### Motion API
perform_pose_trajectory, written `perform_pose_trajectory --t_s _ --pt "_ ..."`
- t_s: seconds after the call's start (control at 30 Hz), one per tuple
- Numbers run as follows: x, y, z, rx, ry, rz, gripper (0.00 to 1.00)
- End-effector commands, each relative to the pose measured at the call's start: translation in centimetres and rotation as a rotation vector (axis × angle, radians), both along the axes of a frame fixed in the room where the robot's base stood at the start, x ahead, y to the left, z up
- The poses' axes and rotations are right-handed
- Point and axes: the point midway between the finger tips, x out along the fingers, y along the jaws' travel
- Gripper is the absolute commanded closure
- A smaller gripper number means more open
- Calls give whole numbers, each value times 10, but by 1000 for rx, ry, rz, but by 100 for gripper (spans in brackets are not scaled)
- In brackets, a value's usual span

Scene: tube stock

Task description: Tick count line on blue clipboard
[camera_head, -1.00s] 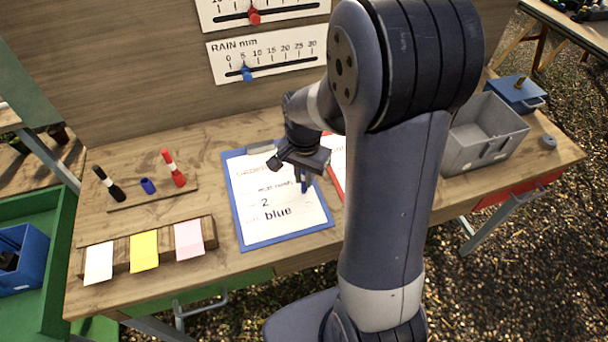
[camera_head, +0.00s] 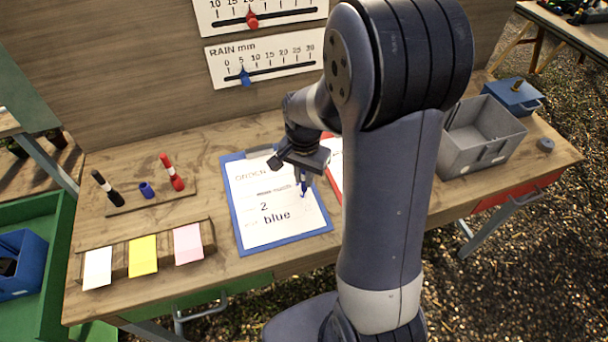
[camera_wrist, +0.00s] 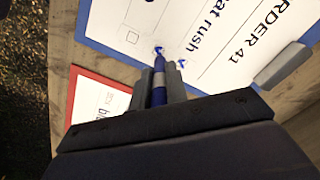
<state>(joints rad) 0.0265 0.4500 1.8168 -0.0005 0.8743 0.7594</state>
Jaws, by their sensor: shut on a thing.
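The blue clipboard (camera_head: 238,222) lies on the bench with a white sheet (camera_head: 285,225) showing "2" and "blue". My gripper (camera_head: 302,179) is over the sheet's right side, shut on a blue marker (camera_head: 303,190) pointing down. In the wrist view my gripper (camera_wrist: 160,90) holds the marker (camera_wrist: 159,78) between its fingers, with its blue tip at or just above the paper; contact is unclear. A small blue mark (camera_wrist: 181,63) shows beside the tip, near the end of a printed line. A small printed box (camera_wrist: 132,37) is nearby. My gripper hides part of the sheet's top.
A red clipboard (camera_wrist: 76,92) lies close beside the blue one. A rack holds a black marker (camera_head: 107,188), a blue cap (camera_head: 146,190) and a red marker (camera_head: 172,172). Note pads (camera_head: 143,256) lie in front. A grey bin (camera_head: 482,135) stands right.

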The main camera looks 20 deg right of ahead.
Motion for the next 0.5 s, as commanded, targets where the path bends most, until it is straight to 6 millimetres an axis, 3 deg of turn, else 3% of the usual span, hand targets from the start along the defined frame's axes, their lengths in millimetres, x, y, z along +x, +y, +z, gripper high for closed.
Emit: perform_pose_trajectory --t_s 0.5 --pt "0 0 23 0 0 0 100"
